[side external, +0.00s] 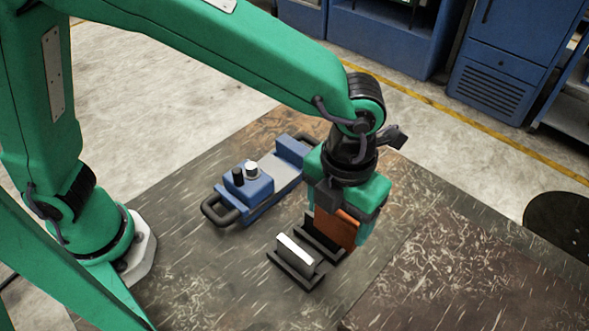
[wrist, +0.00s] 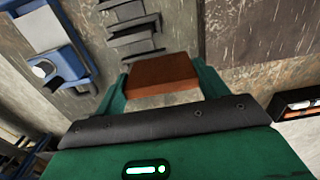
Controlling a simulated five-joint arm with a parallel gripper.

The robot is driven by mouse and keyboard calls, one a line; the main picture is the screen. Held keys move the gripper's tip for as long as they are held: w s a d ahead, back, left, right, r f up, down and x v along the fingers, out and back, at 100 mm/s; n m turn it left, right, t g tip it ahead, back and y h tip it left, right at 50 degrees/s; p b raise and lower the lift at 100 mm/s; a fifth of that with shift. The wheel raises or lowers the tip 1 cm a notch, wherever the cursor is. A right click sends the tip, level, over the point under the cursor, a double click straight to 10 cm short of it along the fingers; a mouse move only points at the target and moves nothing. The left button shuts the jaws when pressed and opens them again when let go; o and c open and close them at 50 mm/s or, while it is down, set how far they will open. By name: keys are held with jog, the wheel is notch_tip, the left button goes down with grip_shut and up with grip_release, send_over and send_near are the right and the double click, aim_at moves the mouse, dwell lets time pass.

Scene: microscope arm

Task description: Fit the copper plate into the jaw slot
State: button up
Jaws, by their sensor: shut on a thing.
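The copper plate (side external: 348,228) is held upright between the green fingers of my gripper (side external: 339,218), which is shut on it. In the wrist view, the plate's reddish-brown edge face (wrist: 165,72) spans the space between my gripper's fingers (wrist: 163,84). The dark jaw fixture (side external: 322,244) is on the table just in front of the plate in the side view, with a pale upright block (side external: 295,254) on its near part. Its dark bars (wrist: 130,27) lie beyond the plate in the wrist view. The plate's lower edge is partly hidden, and I cannot tell whether it touches the fixture.
A blue device (side external: 250,186) with black handles and two knobs stands left of the fixture; it also shows at the left of the wrist view (wrist: 50,40). Blue cabinets (side external: 500,65) stand beyond the table.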

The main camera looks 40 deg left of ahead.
jog(key=w+a+m, duration=0.6)
jog(key=a+m, duration=0.5)
jog(key=m, duration=0.7)
jog(key=w+a+f+m, duration=0.1)
jog(key=w+a+m, duration=0.5)
jog(key=a+m, duration=0.6)
jog(key=shift+w+a+f+m, duration=0.25)
jog(key=shift+w+m, duration=0.1)
jog(key=shift+m, duration=2.65)
jog(key=shift+f, duration=0.2)
jog(key=shift+f, duration=2.65)
jog(key=shift+f, duration=0.8)
